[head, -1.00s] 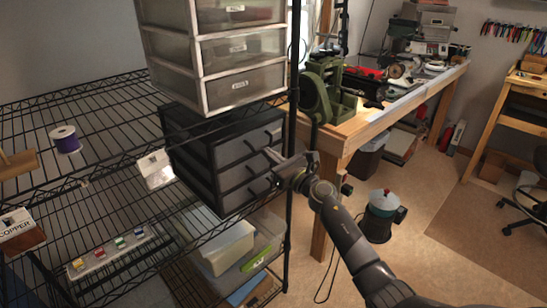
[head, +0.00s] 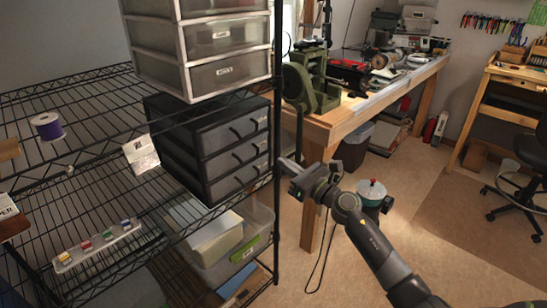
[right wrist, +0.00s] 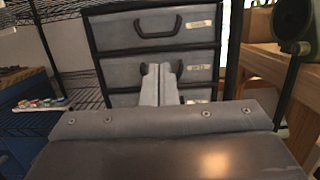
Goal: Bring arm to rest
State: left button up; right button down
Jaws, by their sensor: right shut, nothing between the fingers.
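My right gripper (head: 290,170) is shut and empty, in front of the wire shelf's right post. In the head view its fingertips are just right of the black drawer unit (head: 230,137), apart from its handles. In the right wrist view the shut fingers (right wrist: 160,78) point toward the drawer fronts (right wrist: 150,60), and a dark handle shows on the upper drawer. All the drawers look closed. My right arm (head: 375,245) comes in from the lower right. My left gripper is not in view.
The black wire shelf (head: 84,155) fills the left, with a purple spool (head: 47,126) and a white tray of small colored items (head: 97,246). A wooden workbench (head: 350,118) stands behind my arm. Open floor lies at right.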

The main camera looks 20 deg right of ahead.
jog(key=s+d+f+m+g+h, duration=0.25)
jog(key=s+f+m, duration=0.45)
jog(key=f, duration=0.6)
jog(key=s+d+f+m+g+h, duration=0.2)
jog(key=s+d+f+m+h, duration=0.25)
jog(key=f+m, duration=0.7)
jog(key=s+d+f+m+g+h, duration=0.25)
jog(key=s+f+m, duration=0.35)
jog(key=f, duration=0.9)
jog(key=s+a+f+m+g, duration=0.3)
jog(key=s+f+m, duration=0.2)
jog(key=s, duration=0.8)
jog(key=s+a+f+m+g, duration=0.3)
jog(key=s+f+m, duration=0.3)
jog(key=s+f, duration=0.3)
jog(key=s+a+f+m+g, duration=0.3)
jog(key=s+f, duration=0.4)
jog(key=s, duration=1)
jog(key=m+g, duration=0.1)
jog(key=m, duration=0.1)
jog(key=shift+s+a+f+m+y, duration=0.2)
jog(key=shift+s+a+m+y, duration=0.05)
jog(key=shift+s+m+y, duration=0.1)
